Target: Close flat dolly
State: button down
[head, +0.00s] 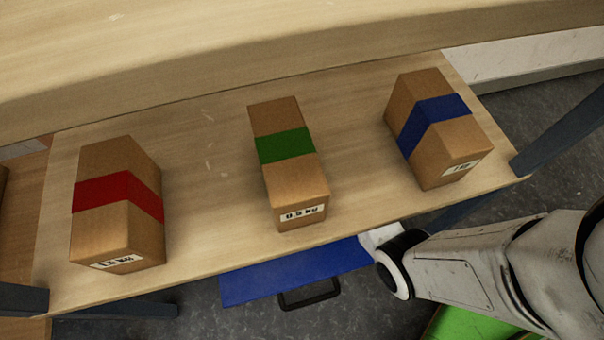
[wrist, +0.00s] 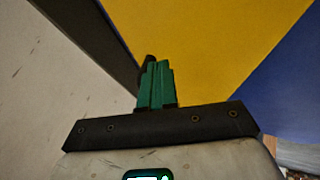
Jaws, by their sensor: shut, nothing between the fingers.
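A flat blue panel (head: 275,275) with a black handle (head: 310,295) shows low under the front edge of the wooden shelf; it looks like the flat dolly. Its far part is hidden under the shelf. My arm comes in from the right, and its wrist is beside the panel's right end; the fingers are hidden in the head view. In the wrist view my gripper (wrist: 157,66) has its green fingers together and empty. Ahead of them are a yellow surface (wrist: 210,45) and a blue surface (wrist: 290,80). I cannot tell whether the fingers touch either.
On the wooden shelf (head: 205,215) stand three cardboard boxes with a red band (head: 118,200), a green band (head: 287,147) and a blue band (head: 435,120). Dark posts (head: 565,125) flank the shelf. A green surface (head: 465,325) lies below my arm. Grey floor is open at the front.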

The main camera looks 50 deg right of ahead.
jog(key=shift+w+d, duration=0.2)
jog(key=shift+w, duration=0.1)
